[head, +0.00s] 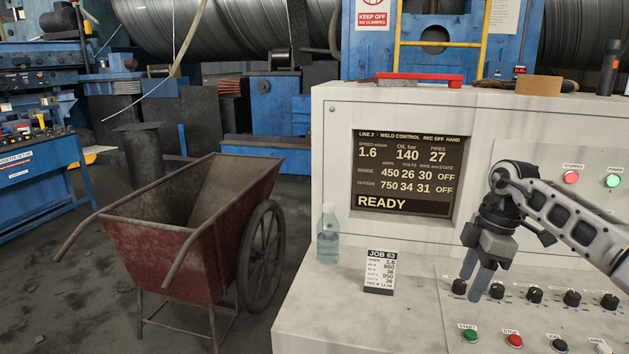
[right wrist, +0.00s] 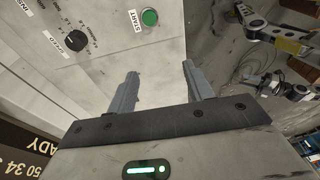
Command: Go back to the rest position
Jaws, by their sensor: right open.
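My right gripper (head: 476,283) hangs fingers-down over the sloped control panel (head: 440,335), above and near the green START button (head: 470,335). In the right wrist view its two fingers (right wrist: 160,85) are apart with nothing between them. The START button (right wrist: 150,17) shows there beyond the fingertips, to the upper left of the gap, apart from them. The red STOP button (head: 514,340) is right of START in the head view. My left gripper is not seen in the head view; at the upper right of the right wrist view, parts of a robot arm show.
The console screen (head: 403,175) reads READY. A row of black knobs (head: 534,294) is close to the right gripper. A bottle (head: 328,235) and a JOB 63 card (head: 381,272) stand on the ledge. A red wheelbarrow (head: 180,240) stands on the floor at the left.

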